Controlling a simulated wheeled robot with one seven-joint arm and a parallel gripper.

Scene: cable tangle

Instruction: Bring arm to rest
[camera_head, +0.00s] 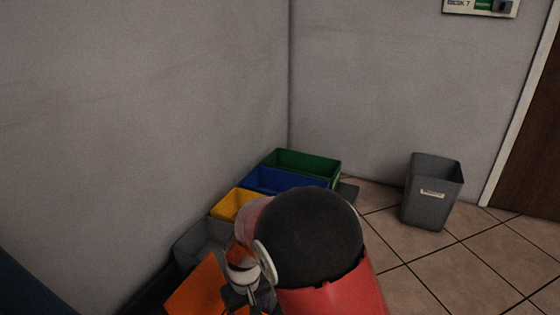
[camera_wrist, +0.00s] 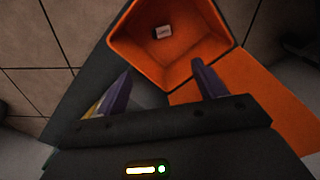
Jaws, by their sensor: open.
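My arm (camera_head: 315,240), red with a black rounded joint, fills the lower middle of the head view. Its far end reaches down over an orange bin (camera_head: 194,291), and the arm mostly hides my gripper there. In the wrist view my gripper (camera_wrist: 162,82) shows two purple fingers spread wide apart with nothing between them. The open orange bin (camera_wrist: 193,46) lies just beyond the fingertips, and a small whitish block (camera_wrist: 162,32) lies inside it.
Grey (camera_head: 197,240), yellow (camera_head: 229,204), blue (camera_head: 290,182) and green (camera_head: 305,160) bins line the left wall. A grey waste bin (camera_head: 428,200) stands on the tiled floor at the right, near a brown door (camera_head: 540,150). Floor between is clear.

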